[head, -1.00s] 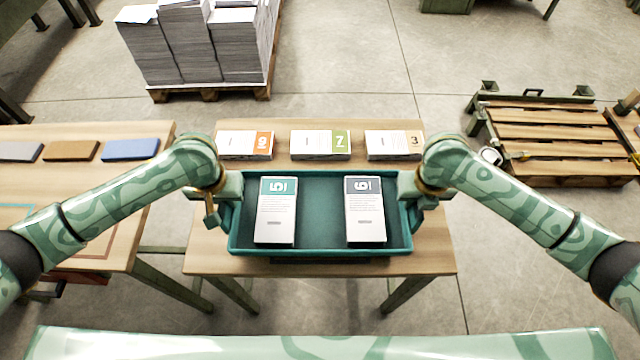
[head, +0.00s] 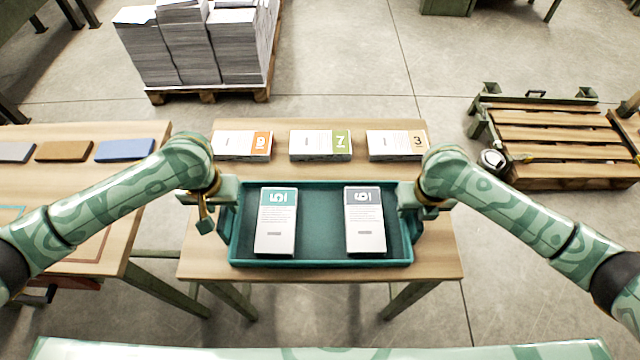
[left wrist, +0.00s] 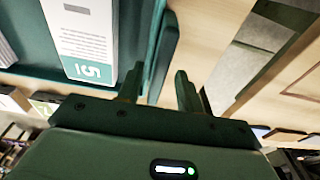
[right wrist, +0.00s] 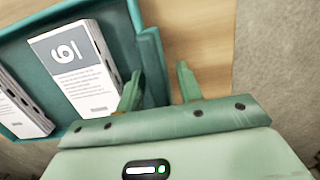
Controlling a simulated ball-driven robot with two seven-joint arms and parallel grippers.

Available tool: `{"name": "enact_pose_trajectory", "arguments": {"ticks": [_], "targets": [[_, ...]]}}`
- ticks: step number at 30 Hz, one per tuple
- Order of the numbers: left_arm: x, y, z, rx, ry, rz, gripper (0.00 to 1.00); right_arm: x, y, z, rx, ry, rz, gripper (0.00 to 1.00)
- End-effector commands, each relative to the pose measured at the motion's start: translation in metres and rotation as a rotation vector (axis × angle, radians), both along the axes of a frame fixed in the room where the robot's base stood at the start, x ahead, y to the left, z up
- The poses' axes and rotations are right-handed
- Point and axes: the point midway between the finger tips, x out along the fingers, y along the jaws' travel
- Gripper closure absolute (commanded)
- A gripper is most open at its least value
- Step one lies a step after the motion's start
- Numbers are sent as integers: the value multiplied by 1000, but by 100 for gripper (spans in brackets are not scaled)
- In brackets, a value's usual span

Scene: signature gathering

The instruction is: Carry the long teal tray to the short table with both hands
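The long teal tray (head: 322,262) sits level over the near part of the short wooden table (head: 445,262). It carries two white booklet stacks, one with a teal band (head: 275,225) and one with a dark band (head: 364,225). My left gripper (head: 228,205) is at the tray's left end; in the left wrist view its fingers (left wrist: 158,90) are apart, with the tray's end wall (left wrist: 163,50) near one finger. My right gripper (head: 412,205) is at the right end; its fingers (right wrist: 158,88) stand apart with the end handle (right wrist: 152,62) between them and a gap beside it.
Three booklet stacks, orange (head: 243,146), green (head: 320,146) and tan (head: 396,146), lie behind the tray. A longer table (head: 110,185) stands at the left with coloured blocks. A paper pallet (head: 195,55) and an empty wooden pallet (head: 555,145) stand on the floor behind.

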Motion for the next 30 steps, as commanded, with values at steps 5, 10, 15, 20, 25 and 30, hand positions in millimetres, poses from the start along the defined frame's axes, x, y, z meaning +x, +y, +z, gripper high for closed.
{"name": "enact_pose_trajectory", "arguments": {"ticks": [5,10,15,20,25,30], "targets": [[-3,0,44,0,-5,-1,64,0,0,0,1,0,0,64],[-7,0,73,1,-3,0,64,0,0,0,1,0,0,64],[-10,1,85,1,0,1,64,0,0,5,1,-2,1,64],[-10,0,86,1,1,2,64,-3,0,31,1,-5,3,64],[-10,0,86,1,0,2,64,-7,0,72,0,-6,2,64],[-10,0,86,1,0,1,64,-11,0,104,1,-4,1,64]]}}
